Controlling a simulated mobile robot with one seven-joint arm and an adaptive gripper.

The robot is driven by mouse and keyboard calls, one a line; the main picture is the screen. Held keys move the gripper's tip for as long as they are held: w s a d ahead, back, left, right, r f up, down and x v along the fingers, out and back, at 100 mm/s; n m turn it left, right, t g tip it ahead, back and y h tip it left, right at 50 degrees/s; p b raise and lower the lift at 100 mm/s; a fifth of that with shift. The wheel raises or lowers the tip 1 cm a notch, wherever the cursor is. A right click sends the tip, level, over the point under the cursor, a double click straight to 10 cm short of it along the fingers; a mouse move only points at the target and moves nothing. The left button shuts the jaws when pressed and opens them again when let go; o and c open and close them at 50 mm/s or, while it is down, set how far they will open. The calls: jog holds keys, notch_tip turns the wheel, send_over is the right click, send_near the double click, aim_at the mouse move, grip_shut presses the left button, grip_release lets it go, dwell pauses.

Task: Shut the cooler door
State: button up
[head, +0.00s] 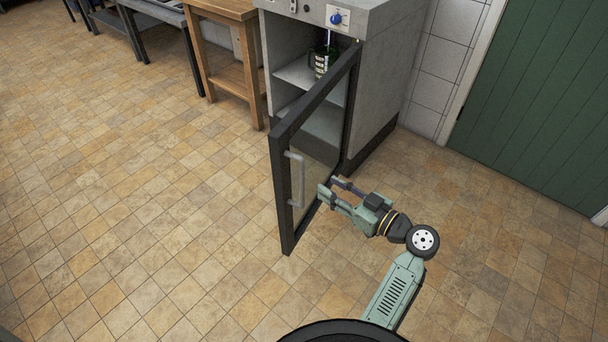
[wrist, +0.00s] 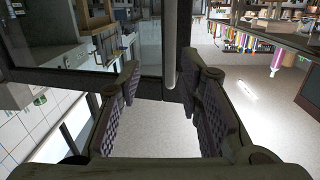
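The cooler (head: 376,70) stands at the top middle of the head view. Its black-framed glass door (head: 278,149) is swung wide open toward me. A pale vertical handle (head: 297,180) is on the door near its free edge. My gripper (head: 328,190) is to the right of the handle, on the door's outer side, its fingers apart and empty. In the wrist view the handle (wrist: 170,45) appears as an upright bar ahead, between the open fingers (wrist: 168,95) in the picture. It looks beyond the fingertips; the exact gap is hard to tell.
A wooden table (head: 228,75) stands left of the cooler. A green door (head: 540,95) is at the right. The tiled floor around the open cooler door is clear.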

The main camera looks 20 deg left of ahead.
jog(key=w+a+y+p, duration=0.1)
jog(key=w+a+p, duration=0.1)
jog(key=a, duration=0.7)
jog(key=shift+a+n+p, duration=0.2)
jog(key=shift+n+p, duration=0.2)
jog(key=shift+w, duration=0.1)
jog(key=shift+c, duration=0.4)
grip_shut()
jog(key=shift+f, duration=0.1)
